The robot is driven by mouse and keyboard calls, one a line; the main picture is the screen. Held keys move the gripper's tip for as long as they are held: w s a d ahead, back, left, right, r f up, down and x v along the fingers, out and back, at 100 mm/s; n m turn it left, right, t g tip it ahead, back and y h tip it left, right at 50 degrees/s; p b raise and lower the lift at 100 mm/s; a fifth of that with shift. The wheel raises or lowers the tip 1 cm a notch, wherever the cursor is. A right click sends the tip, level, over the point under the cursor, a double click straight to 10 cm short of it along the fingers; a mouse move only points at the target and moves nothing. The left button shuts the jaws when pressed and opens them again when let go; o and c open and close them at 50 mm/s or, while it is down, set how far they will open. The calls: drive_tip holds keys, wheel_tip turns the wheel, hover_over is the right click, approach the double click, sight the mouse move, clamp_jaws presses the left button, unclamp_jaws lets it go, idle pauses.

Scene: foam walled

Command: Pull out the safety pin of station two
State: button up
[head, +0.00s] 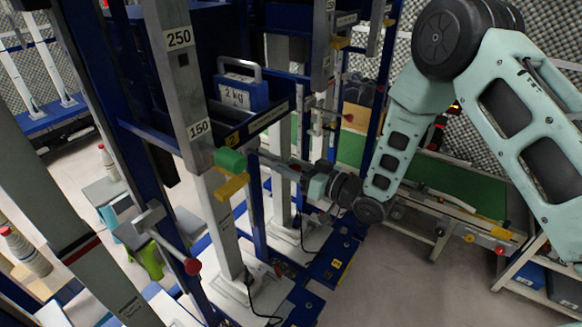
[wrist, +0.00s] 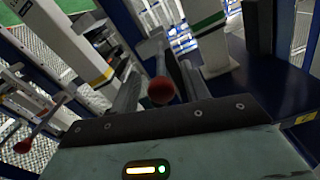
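The pin in front of my gripper has a red ball knob (wrist: 161,91) on a grey metal shank, seen in the wrist view. My gripper (wrist: 160,80) is open, with one finger on each side of the knob and visible gaps between. In the head view my gripper (head: 282,164) reaches left behind the green and yellow blocks, and its fingertips are partly hidden. The station two carriage (head: 262,118) bears a yellow "2" label and holds a blue 2 kg weight (head: 243,90).
A grey post (head: 180,70) marked 250 and 150 stands close left of the gripper, with a green block (head: 230,161) and a yellow block (head: 232,186). Another red knob (head: 193,266) is nearer. A conveyor (head: 455,205) lies right; floor before it is clear.

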drive_tip(key=b+v, duration=0.5)
drive_tip(key=v, duration=1.2)
drive_tip(key=shift+s+d, duration=0.1)
drive_tip(key=shift+s, duration=0.05)
drive_tip(key=s+a+g+h, duration=0.5)
drive_tip(key=h, duration=0.5)
drive_tip(key=s+r+g+h, duration=0.1)
drive_tip(key=s+r+g, duration=0.1)
drive_tip(key=s, duration=0.7)
drive_tip(key=s+r+g+h, duration=0.2)
drive_tip(key=s+r+g, duration=0.1)
drive_tip(key=s, duration=0.6)
drive_tip(key=shift+s+d+r+g+h, duration=0.15)
drive_tip(key=shift+s+d+g+h, duration=0.2)
drive_tip(key=shift+d+g, duration=0.15)
